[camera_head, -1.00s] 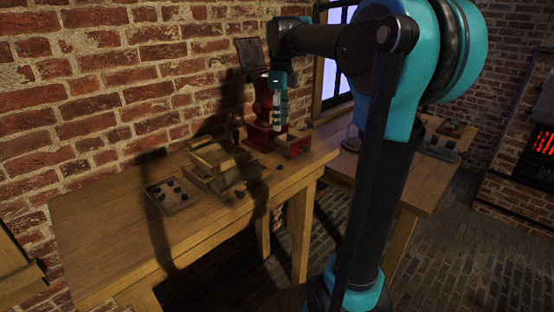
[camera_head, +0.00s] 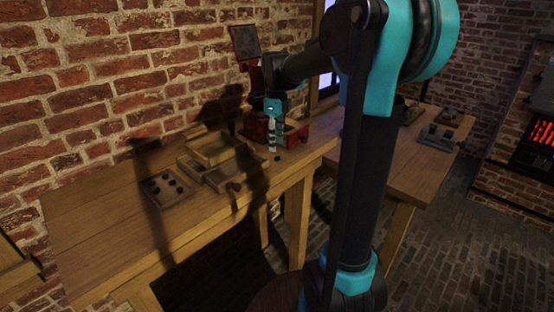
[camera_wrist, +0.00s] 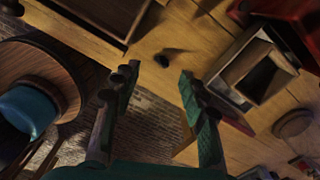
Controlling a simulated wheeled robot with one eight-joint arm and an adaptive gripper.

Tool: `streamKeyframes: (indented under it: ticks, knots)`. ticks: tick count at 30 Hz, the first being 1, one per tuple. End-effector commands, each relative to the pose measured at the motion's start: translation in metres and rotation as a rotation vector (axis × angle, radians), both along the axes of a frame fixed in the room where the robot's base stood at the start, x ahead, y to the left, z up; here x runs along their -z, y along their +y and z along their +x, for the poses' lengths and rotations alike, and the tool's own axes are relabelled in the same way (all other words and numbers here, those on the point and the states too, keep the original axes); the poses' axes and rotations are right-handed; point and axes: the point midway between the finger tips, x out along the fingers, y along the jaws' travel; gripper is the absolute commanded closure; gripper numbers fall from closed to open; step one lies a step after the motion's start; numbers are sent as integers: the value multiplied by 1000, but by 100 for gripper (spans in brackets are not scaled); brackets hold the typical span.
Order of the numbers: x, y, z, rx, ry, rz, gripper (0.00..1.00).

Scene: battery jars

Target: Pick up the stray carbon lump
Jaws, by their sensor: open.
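The stray carbon lump (camera_wrist: 163,60) is a small dark piece on the bare tabletop in the wrist view. It lies just beyond my fingertips and between their lines, apart from both. In the head view a small dark spot (camera_head: 277,158) near the table's front edge looks like the same lump. My gripper (camera_wrist: 159,72) is open and empty, with one finger on each side of the view. In the head view my gripper (camera_head: 272,146) points down above the table, in front of a red machine.
The red machine (camera_head: 255,128) has an open wooden drawer (camera_wrist: 232,62) close to my right finger. Wooden trays (camera_head: 236,168) and a flat tray (camera_head: 152,200) with several dark lumps are to the left. The tabletop's left end is clear.

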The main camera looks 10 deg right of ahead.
Motion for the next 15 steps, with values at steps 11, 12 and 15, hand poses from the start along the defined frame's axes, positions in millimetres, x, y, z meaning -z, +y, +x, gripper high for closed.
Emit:
streamKeyframes:
  ticks: [11,12,15]
  knots:
    - [46,-3,1,0,0,0,57]
    - [48,-4,1,0,0,0,57]
    - [52,-4,1,0,0,0,57]
